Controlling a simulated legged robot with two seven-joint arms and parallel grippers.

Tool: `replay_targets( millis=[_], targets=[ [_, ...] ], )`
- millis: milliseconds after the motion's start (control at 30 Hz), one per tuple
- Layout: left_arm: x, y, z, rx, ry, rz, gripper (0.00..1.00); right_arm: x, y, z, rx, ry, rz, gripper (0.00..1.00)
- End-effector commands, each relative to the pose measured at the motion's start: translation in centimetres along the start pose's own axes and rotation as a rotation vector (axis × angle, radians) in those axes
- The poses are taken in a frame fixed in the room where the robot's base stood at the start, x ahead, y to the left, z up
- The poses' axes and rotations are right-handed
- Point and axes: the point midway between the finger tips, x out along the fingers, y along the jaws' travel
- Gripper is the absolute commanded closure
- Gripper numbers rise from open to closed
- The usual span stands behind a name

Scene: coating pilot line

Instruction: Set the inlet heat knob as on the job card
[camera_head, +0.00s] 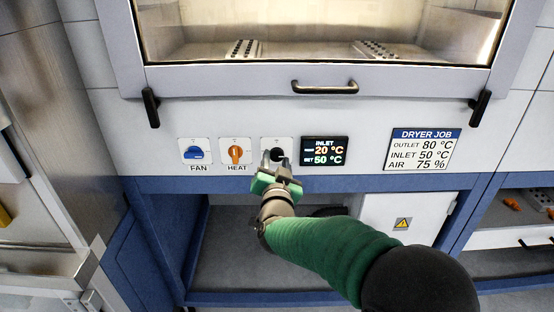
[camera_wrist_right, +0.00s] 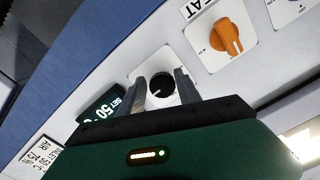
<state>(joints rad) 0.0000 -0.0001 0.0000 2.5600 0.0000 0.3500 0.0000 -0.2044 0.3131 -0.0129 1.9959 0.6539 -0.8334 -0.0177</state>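The inlet knob (camera_head: 277,153) is a small black round knob on a white plate, right of the orange HEAT switch. It also shows in the right wrist view (camera_wrist_right: 160,84), with a white pointer line. The display (camera_head: 324,151) beside it reads INLET, 20 °C above and SET 50 °C below. The job card (camera_head: 422,149) reads outlet 80 °C, inlet 50 °C, air 75 %. My right gripper (camera_head: 275,158) is at the knob, its two fingers on either side. In the right wrist view, gaps show between the fingers and the black knob. My left gripper is not in view.
The orange HEAT switch (camera_head: 235,153) and blue FAN switch (camera_head: 195,152) sit left of the knob. Above is the dryer window with a black handle (camera_head: 324,87). Below are a blue-framed open bay and a white box (camera_head: 403,216) with a warning sign.

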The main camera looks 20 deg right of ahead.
Motion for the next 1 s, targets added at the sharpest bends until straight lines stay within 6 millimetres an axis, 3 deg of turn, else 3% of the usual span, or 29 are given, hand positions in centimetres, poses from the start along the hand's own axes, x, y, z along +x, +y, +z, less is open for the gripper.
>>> replay_targets(
  millis=[100,400,500,667,1000],
  targets=[
    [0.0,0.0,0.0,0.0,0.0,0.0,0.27,0.1,0.0,-0.2,0.001,0.006,-0.001,0.44],
    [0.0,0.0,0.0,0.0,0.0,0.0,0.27,-0.1,-0.1,-0.7,0.002,0.014,-0.002,0.44],
    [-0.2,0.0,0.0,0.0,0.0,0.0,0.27,-0.9,-0.2,-0.8,0.003,0.015,-0.004,0.44],
    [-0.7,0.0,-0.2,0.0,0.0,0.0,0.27,-4.6,-0.3,-0.8,0.003,0.013,-0.005,0.44],
    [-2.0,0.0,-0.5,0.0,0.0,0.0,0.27,-14.1,-0.2,-0.5,0.001,0.011,-0.005,0.44]
  ],
)
